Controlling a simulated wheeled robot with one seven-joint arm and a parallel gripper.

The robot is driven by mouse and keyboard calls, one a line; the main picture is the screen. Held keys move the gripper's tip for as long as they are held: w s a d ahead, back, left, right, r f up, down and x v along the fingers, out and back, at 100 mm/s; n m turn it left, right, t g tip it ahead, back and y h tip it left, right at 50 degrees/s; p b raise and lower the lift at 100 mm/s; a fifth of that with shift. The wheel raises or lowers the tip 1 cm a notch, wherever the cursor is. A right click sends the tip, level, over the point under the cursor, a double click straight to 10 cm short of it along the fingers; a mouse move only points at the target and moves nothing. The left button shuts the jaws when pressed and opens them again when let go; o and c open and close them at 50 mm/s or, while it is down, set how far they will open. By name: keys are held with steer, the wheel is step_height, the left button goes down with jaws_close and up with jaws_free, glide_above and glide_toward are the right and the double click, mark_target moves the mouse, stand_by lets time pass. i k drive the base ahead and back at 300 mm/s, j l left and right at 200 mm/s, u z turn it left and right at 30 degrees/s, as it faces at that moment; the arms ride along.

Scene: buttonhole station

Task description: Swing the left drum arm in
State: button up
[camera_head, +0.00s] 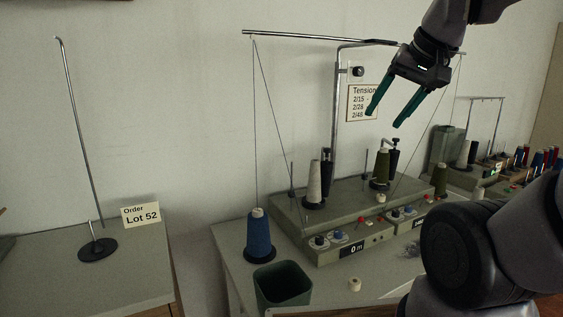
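My gripper (384,119) hangs at the upper right with its two teal fingers spread, and nothing is between them. The grey-green winder (345,213) stands on the table below it and to the left. At the left head, a black upright part (328,164), which may be the left drum arm, stands just behind a pale grey cone (314,182). At the right head, a similar black part (394,157) stands beside an olive-green cone (381,168). The gripper is above the winder, apart from both heads. The exact pose of the left arm is hard to tell.
A thread frame (310,36) spans above the winder, with thin threads running down. A blue cone (259,238) and a green bin (283,286) stand in front at left. A tension sign (363,103) is on the wall. Another machine (450,150) stands at right.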

mark_target(326, 167)
steer(key=i+l+u, duration=0.1)
steer(key=l, duration=0.3)
steer(key=i+l+u, duration=0.15)
steer(key=l, duration=0.25)
steer(key=l+u, duration=0.1)
steer(key=l, duration=0.25)
